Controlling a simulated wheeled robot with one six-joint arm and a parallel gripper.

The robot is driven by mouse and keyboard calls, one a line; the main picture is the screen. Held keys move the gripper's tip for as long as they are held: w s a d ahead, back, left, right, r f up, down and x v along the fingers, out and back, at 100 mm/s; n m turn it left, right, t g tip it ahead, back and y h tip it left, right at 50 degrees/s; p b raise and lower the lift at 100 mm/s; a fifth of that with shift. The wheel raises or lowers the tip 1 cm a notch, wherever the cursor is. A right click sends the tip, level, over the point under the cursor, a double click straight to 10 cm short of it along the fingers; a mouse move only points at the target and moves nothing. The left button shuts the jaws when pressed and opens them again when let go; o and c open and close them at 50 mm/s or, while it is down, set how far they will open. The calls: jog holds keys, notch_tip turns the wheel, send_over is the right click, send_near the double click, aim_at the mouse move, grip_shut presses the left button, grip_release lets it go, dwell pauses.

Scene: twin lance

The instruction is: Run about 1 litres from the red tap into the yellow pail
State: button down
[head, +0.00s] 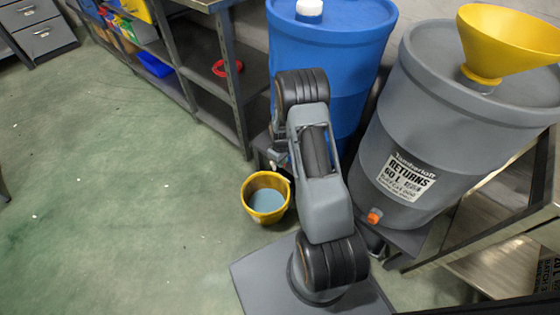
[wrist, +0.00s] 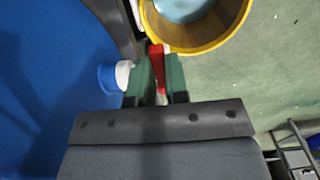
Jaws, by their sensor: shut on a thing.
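The red tap handle (wrist: 157,65) shows in the wrist view between the green fingers of my gripper (wrist: 157,82), which is shut on it. A white and blue fitting (wrist: 112,76) sits beside the fingers, against the blue drum (wrist: 45,90). The yellow pail (wrist: 207,46) is just beyond the fingertips, with pale blue liquid inside. In the head view the yellow pail (head: 268,217) stands upright on the floor in front of the blue drum (head: 333,60). My arm hides the tap and most of my gripper there. I cannot make out a stream.
A grey drum (head: 440,110) labelled RETURNS, with a yellow funnel (head: 508,45) on top and an orange outlet (head: 374,217), stands at the right. A metal shelf (head: 215,100) with bins is behind at the left. The green floor (head: 110,210) at the left is clear.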

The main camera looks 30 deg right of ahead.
jog(key=c, duration=1.1)
grip_release()
notch_tip(320, 180, up, 14)
jog(key=p, duration=0.4)
jog(key=shift+f, duration=0.1)
